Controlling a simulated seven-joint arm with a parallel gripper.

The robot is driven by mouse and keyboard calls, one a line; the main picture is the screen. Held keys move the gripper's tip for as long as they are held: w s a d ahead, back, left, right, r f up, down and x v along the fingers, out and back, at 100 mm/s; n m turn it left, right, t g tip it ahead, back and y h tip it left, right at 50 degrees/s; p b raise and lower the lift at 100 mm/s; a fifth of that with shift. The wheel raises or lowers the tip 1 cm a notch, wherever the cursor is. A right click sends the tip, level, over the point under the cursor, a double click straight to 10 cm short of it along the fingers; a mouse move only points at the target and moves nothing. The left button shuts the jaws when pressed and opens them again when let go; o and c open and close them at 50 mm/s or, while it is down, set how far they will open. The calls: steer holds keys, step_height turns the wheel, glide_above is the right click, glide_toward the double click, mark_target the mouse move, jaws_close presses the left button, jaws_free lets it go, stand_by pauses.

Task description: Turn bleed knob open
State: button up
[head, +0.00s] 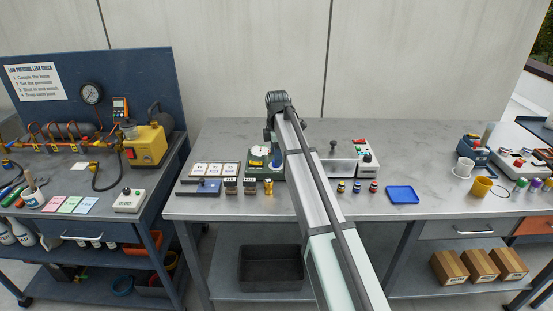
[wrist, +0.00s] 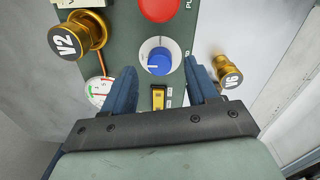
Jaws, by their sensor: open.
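A blue knob (wrist: 158,60) with a white skirt sits on a dark green panel (wrist: 130,30) in the wrist view. It has a white pointer line, and the lettering beside it is only partly visible, so I cannot confirm its label. My gripper (wrist: 162,70) is open, its two dark blue fingers on either side of the knob's lower part. The fingers appear apart from the knob; contact is not visible. In the head view, the green unit (head: 254,174) stands on the bench, partly hidden by my arm.
Close to the knob are a red button (wrist: 160,8), a yellow switch (wrist: 158,98), a dial gauge (wrist: 98,92) and brass knobs V2 (wrist: 82,36) and V6 (wrist: 228,72). In the head view, small bottles (head: 357,187) and a blue tray (head: 403,194) stand right of my arm.

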steer(key=shift+f, duration=1.2)
steer(key=c, duration=1)
steer(key=shift+c, duration=0.2)
